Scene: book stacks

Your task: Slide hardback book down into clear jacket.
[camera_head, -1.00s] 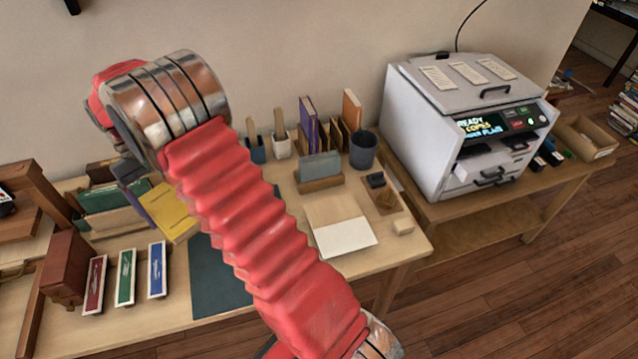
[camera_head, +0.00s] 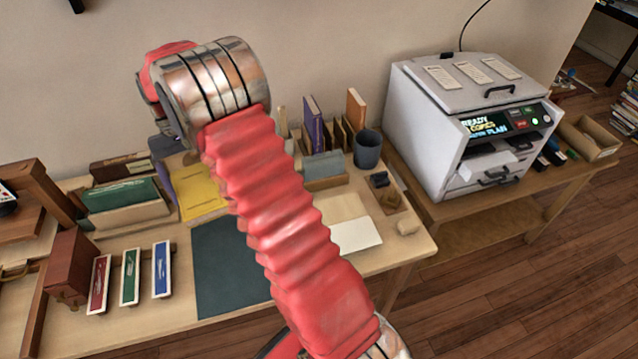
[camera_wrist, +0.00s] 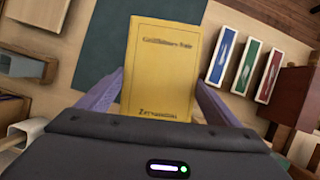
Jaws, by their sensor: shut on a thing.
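The yellow hardback book (camera_head: 203,196) is partly hidden behind my arm in the head view. In the wrist view the yellow book (camera_wrist: 160,62) shows its cover and dark lettering. My gripper (camera_wrist: 161,82) is shut on it, with one finger at each side edge. A blue-grey, sleeve-like piece (camera_head: 323,166) stands in a wooden holder right of my arm; it looks like the jacket. In the wrist view the same piece (camera_wrist: 18,65) is at the left, apart from the book. Its opening is not clear to me.
A dark green mat (camera_head: 222,268) lies on the desk. Red, green and blue framed strips (camera_head: 130,274) lie left of it, below a holder with a green book (camera_head: 122,195). A dark cup (camera_head: 367,149) and upright books (camera_head: 314,124) stand at the back. A printer (camera_head: 470,130) is at right.

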